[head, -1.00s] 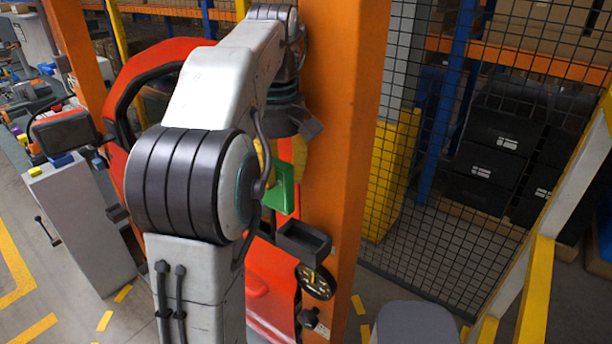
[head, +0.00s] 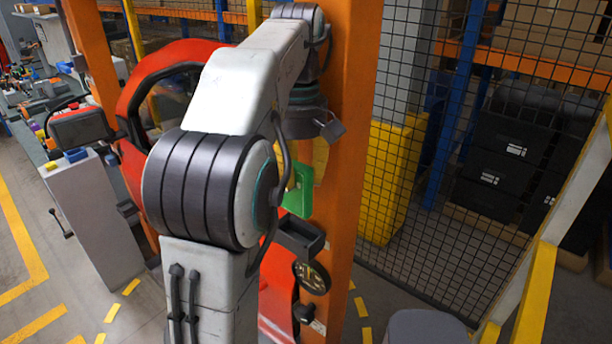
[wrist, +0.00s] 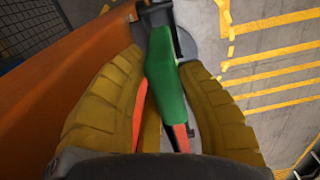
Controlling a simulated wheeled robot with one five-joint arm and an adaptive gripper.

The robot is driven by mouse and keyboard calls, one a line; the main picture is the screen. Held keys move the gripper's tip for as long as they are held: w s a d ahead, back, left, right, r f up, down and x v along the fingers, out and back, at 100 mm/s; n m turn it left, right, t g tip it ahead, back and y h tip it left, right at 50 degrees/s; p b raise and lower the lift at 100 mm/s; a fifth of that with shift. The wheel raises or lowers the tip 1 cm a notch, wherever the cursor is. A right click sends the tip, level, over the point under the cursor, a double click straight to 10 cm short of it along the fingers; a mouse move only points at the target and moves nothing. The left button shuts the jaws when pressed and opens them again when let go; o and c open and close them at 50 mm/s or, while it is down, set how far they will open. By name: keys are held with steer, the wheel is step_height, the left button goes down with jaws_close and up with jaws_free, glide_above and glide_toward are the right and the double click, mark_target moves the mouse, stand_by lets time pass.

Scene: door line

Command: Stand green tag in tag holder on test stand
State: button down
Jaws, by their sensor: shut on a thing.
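The green tag (head: 298,192) hangs below my wrist, in front of the orange post, and is partly hidden by my arm in the head view. The wrist view shows the tag (wrist: 168,90) between the two yellow ribbed fingers of my gripper (wrist: 165,70), which is shut on it. A grey pedestal (head: 98,225), perhaps the test stand, is at the left of the head view. A small blue piece (head: 76,155) and a yellow piece (head: 49,167) sit on its top.
A wide orange post (head: 350,150) stands right beside my gripper. A black open tray (head: 300,238) is just below the tag. A red car door (head: 135,100) is behind my arm. A mesh fence (head: 420,200) and a grey round-topped object (head: 425,327) are at right.

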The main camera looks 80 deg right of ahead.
mark_target(300, 162)
steer(key=shift+s+a+f, duration=0.1)
steer(key=shift+f, duration=3.25)
steer(key=shift+f+b, duration=0.45)
steer(key=shift+f, duration=0.2)
steer(key=c, duration=0.9)
jaws_free()
steer(key=shift+r, duration=0.1)
steer(key=shift+o, duration=0.2)
steer(key=shift+r, duration=5.95)
